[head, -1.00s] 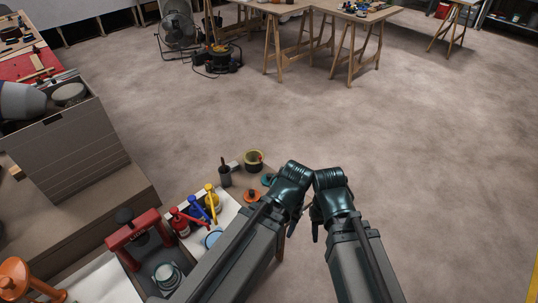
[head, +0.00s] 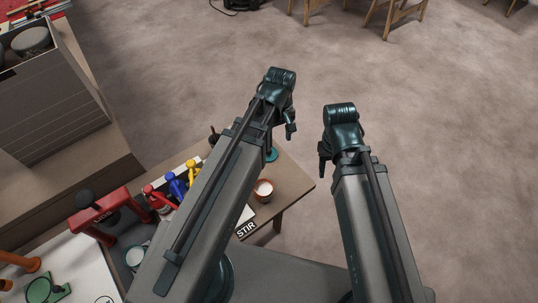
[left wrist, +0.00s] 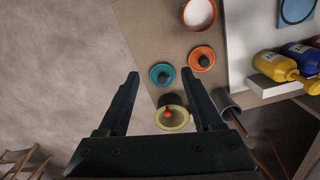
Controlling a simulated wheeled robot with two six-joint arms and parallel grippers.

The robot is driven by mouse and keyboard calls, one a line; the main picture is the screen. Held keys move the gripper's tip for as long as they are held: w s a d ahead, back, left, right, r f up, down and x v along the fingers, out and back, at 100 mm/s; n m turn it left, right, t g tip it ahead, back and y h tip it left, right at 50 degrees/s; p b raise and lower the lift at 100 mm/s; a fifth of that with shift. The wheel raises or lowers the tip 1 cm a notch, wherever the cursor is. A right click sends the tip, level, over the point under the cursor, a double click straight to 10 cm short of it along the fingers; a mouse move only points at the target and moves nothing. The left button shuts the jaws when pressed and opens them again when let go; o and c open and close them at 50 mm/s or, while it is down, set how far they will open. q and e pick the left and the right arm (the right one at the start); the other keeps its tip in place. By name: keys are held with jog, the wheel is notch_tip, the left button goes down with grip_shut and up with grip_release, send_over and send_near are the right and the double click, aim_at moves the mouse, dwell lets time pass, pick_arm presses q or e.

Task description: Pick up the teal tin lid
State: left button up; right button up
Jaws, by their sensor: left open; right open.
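The teal tin lid (left wrist: 161,75), a small round lid with a dark knob, lies on the brown tabletop in the left wrist view. In the head view only part of the teal lid (head: 271,155) shows beside my left arm. My left gripper (head: 291,131) is open and empty above the table's far edge. In the left wrist view its fingertips (left wrist: 161,71) appear on either side of the lid, apart from it; I cannot tell the height between them. My right gripper (head: 323,166) is open and empty, out over the floor to the right of the table.
An orange lid (left wrist: 201,58) lies close beside the teal one. An orange tin with white contents (head: 263,190) stands nearer me. A yellow-rimmed pot (left wrist: 171,117) and a dark cup are close by. Coloured bottles (head: 176,186) and a red press (head: 103,216) stand left. Floor right is clear.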

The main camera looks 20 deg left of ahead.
aim_at(268, 152)
pick_arm(q)
jog(key=w+a+f+n+h+b, duration=0.2)
jog(key=w+a+f+n+b, duration=0.15)
jog(key=w+a+n, duration=0.65)
jog(key=shift+n+t, duration=0.3)
jog(key=shift+n, duration=0.5)
jog(key=s+d+f+b, duration=0.1)
jog(key=f+b, duration=0.3)
jog(key=s+d+f+b, duration=0.1)
jog(key=d+f+b, duration=0.1)
jog(key=f+b, duration=0.3)
jog(key=s+d+f+b, duration=0.1)
jog(key=f+b, duration=0.3)
jog(key=f, duration=0.1)
jog(key=shift+s+d+f+b, duration=0.15)
jog(key=shift+d+f+b, duration=0.1)
jog(key=shift+d+b, duration=0.05)
jog(key=shift+r, duration=0.1)
grip_shut()
